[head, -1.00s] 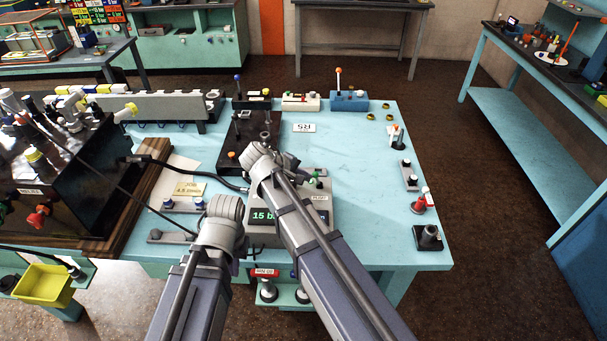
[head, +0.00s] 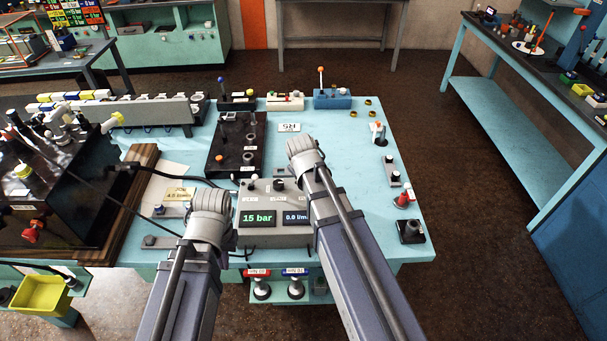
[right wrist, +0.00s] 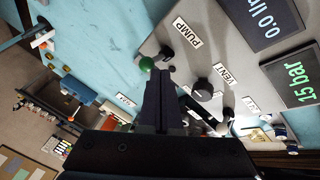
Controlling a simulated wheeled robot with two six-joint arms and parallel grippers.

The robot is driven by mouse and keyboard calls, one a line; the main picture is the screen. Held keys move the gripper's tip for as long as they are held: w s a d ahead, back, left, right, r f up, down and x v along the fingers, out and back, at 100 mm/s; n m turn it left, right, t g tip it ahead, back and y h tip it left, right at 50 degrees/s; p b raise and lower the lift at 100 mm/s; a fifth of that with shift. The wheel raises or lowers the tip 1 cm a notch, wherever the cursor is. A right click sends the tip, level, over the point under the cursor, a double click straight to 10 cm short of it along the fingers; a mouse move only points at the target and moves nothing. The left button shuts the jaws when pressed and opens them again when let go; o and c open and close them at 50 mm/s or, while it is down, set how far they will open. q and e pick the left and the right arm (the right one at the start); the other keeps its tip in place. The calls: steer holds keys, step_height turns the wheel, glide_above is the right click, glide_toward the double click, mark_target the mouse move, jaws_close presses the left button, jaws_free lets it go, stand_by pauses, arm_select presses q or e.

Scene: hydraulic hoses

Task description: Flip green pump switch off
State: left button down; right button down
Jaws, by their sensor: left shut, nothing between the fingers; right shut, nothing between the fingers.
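The grey pump console (head: 258,234) stands at the table's front edge, with displays reading 15 bar and 0.0 l/m. In the right wrist view, the green-tipped pump switch (right wrist: 146,63) sits beside the PUMP label (right wrist: 188,32); its tip leans away from the label. My right gripper (right wrist: 160,74) is shut and empty, its fingertips close beside the green tip; I cannot tell if they touch. In the head view my right arm covers the console's right end, and the switch is hidden. My left gripper (head: 212,204) is shut and empty, left of the console, its fingertips unclear.
A dark knob (right wrist: 203,90) and the VENT label (right wrist: 228,74) are near the switch. A black plate with fittings (head: 236,147) lies behind the console. Red and black parts line the table's right side. The blue tabletop (head: 345,140) right of the plate is mostly clear.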

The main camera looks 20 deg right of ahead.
arm_select(q)
steer(key=shift+r, duration=0.1)
steer(key=shift+r+p, duration=0.75)
steer(key=shift+p, duration=0.05)
arm_select(e)
steer(key=shift+r, duration=0.8)
steer(key=shift+s, duration=0.1)
